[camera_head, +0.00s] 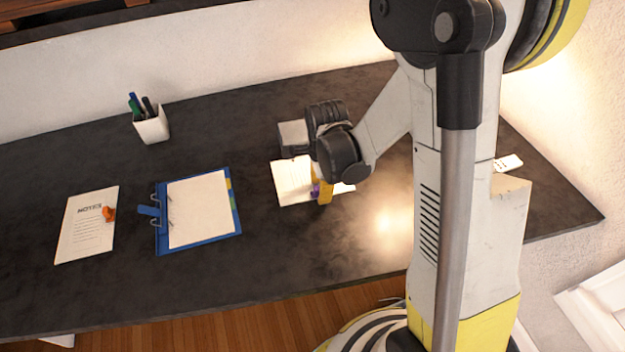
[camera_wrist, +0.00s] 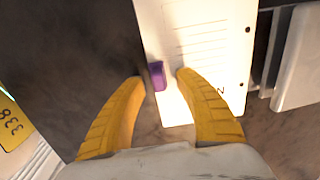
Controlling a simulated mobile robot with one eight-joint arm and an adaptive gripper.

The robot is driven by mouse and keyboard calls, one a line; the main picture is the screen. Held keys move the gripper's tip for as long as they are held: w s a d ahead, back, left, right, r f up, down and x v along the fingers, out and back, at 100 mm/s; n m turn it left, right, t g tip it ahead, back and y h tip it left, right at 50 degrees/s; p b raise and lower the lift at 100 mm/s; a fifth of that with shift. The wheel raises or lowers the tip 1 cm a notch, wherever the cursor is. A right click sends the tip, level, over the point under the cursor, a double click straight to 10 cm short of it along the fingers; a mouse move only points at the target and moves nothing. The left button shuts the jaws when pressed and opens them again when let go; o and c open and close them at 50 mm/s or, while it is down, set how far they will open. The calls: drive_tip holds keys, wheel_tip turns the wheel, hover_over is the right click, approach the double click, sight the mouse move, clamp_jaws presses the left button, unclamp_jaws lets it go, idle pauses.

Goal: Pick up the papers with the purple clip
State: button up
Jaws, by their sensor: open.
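The papers (camera_head: 291,184) lie on the dark table, partly hidden by my arm in the head view. In the wrist view the white papers (camera_wrist: 205,60) show printed lines, and the purple clip (camera_wrist: 156,75) sits on their left edge. The clip also shows as a small purple spot in the head view (camera_head: 315,190). My gripper (camera_wrist: 160,75) is open, with its two yellow fingers pointing at the clip, one fingertip on each side of it in the picture. I cannot tell whether a finger touches the clip or the papers.
On the table (camera_head: 270,250) are a blue clipboard (camera_head: 234,232), a notes sheet with an orange clip (camera_head: 85,235), a pen cup (camera_head: 152,128) and a pale grey object (camera_head: 291,137) behind the papers. A white item (camera_head: 508,163) lies at the right. The table's front middle is clear.

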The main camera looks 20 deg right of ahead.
drive_tip(key=shift+r, duration=0.1)
clamp_jaws()
drive_tip(key=shift+r+p, duration=0.4)
drive_tip(key=shift+r, duration=0.2)
drive_tip(key=r, duration=0.1)
drive_tip(key=r+p, duration=0.2)
drive_tip(key=shift+s+d+r, duration=0.25)
drive_tip(key=shift+d+r, duration=0.15)
drive_tip(key=s+d+r+p, duration=0.5)
drive_tip(key=d+r+p, duration=0.1)
drive_tip(key=d+r, duration=0.3)
drive_tip(key=shift+s+r+p, duration=0.3)
drive_tip(key=shift+r, duration=0.25)
drive_tip(key=shift+d, duration=0.1)
